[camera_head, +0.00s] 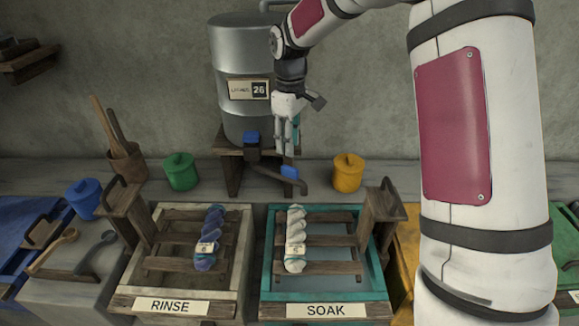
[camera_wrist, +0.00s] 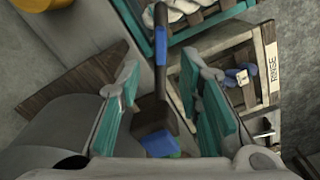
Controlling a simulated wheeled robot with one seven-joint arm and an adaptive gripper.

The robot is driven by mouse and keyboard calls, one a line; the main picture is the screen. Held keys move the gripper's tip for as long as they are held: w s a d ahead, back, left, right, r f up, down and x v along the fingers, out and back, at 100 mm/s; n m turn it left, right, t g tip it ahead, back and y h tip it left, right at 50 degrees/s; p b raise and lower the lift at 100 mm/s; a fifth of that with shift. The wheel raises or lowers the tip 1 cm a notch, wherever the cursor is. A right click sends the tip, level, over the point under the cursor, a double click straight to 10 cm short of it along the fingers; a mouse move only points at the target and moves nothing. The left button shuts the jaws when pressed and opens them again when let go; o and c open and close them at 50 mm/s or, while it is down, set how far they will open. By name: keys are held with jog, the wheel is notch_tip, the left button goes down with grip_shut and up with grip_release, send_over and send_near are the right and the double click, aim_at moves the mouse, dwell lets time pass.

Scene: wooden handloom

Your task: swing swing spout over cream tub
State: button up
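The swing spout (camera_head: 268,162) is a dark arm that runs from under the metal tank toward the right, with a blue grip (camera_head: 290,172) near its outer end. Its end points toward the back of the teal tub marked SOAK (camera_head: 265,255). The cream tub (camera_head: 239,262), marked RINSE, stands to the left of it. My gripper (camera_head: 287,146) points down just above the spout. In the wrist view my gripper (camera_wrist: 160,68) is open, with the spout's blue grip (camera_wrist: 160,46) showing between its teal-padded fingers. Contact cannot be told.
The metal tank (camera_head: 240,70) stands on a wooden stand behind the spout. Green (camera_head: 181,172) and yellow (camera_head: 348,172) lidded pots flank it. Twisted skeins, blue (camera_head: 211,235) and white (camera_head: 296,235), lie on the tubs' slats. Wooden posts rise beside the tubs.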

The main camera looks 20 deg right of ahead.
aim_at(290, 167)
notch_tip(290, 167, down, 9)
jog(key=shift+f+p, duration=0.1)
jog(key=shift+p, duration=0.25)
grip_shut()
